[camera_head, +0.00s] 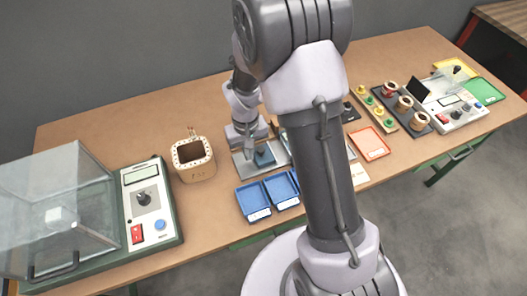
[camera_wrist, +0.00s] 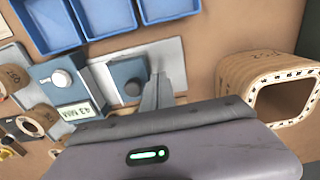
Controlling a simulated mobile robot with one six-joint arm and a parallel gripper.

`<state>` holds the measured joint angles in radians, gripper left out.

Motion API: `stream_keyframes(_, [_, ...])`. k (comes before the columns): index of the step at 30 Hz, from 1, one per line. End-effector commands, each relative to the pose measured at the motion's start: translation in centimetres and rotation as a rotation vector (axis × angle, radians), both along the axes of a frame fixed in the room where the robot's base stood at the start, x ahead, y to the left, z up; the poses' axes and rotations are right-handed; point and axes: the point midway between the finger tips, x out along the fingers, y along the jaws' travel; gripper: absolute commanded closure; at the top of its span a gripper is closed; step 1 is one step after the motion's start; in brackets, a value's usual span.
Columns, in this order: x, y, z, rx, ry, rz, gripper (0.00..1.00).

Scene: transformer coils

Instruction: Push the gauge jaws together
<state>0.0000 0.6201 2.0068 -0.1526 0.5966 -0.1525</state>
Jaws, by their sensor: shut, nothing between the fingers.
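The gauge is a flat metal plate (camera_wrist: 170,55) with two blue-grey blocks on it. One block (camera_wrist: 65,85) carries a round knob and a small display that seems to read 43 MM. The other block (camera_wrist: 130,78) has a dark round spot and stands on the plate, with a narrow strip of plate visible between the two. My gripper (camera_wrist: 158,82) is shut and empty, its fingertips down beside the second block, on the side away from the display. I cannot tell whether they touch it. In the head view the gauge block (camera_head: 265,155) is partly hidden by my arm.
Blue trays (camera_head: 253,201) lie close in front of the gauge. A square wooden coil former (camera_head: 193,158) stands to its left, with a tester (camera_head: 150,205) and a clear-covered box (camera_head: 60,205) beyond. Coils on a dark rack (camera_head: 404,103) and an orange tray (camera_head: 370,143) are right.

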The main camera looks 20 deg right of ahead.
Motion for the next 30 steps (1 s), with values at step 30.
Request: stream_keyframes(30, [0.0,-3.5,0.0,0.0,0.0,0.0,1.0])
